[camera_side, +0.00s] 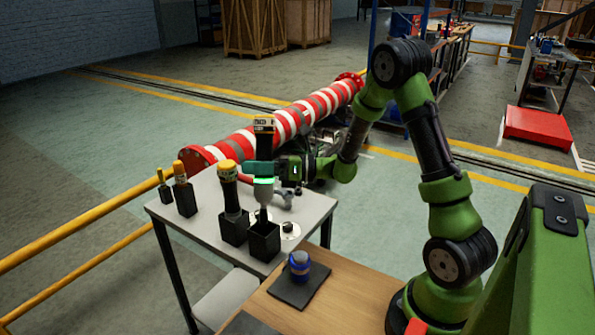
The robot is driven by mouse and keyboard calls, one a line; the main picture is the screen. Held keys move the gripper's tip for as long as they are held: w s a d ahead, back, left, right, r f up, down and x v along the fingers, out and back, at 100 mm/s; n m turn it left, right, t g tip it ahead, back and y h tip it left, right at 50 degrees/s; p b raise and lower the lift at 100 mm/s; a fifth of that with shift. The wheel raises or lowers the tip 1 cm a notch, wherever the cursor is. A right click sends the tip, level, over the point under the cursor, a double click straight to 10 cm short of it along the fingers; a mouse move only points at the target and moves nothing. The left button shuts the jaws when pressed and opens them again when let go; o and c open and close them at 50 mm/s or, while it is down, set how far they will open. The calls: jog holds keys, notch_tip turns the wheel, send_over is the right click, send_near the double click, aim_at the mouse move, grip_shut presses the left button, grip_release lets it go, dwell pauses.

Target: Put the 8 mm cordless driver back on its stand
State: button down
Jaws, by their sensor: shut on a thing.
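My gripper (263,170) is shut around the middle of an upright cordless driver (264,127) with a black body and a yellow band near its top. I cannot read its size. Its grey lower part (263,192) points down over a square black stand (264,243) on the grey table. The driver's tip is at the stand's mouth; I cannot tell whether it is inside. A second driver (228,172) with a yellow top stands upright in the black stand (233,229) just to the left.
Small white round parts (290,231) lie right of the held driver. A blue container (299,260) sits on a dark mat on the wooden table (343,288) in front. A red-and-white striped pipe (240,145) runs behind.

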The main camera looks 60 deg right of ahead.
jog(key=shift+w+a+r+n, duration=0.1)
jog(key=shift+w+n, duration=0.15)
jog(key=shift+n, duration=0.6)
jog(key=shift+w+d+n, duration=0.1)
jog(key=shift+w+n, duration=0.15)
jog(key=shift+n, duration=0.65)
jog(key=shift+w+a+r+n, duration=0.1)
jog(key=shift+w+n, duration=0.15)
jog(key=shift+n, duration=0.6)
jog(key=shift+g, duration=0.3)
notch_tip(320, 180, down, 13)
jog(key=shift+f, duration=0.7)
jog(key=shift+c, duration=2.4)
grip_release()
jog(key=shift+f, duration=0.15)
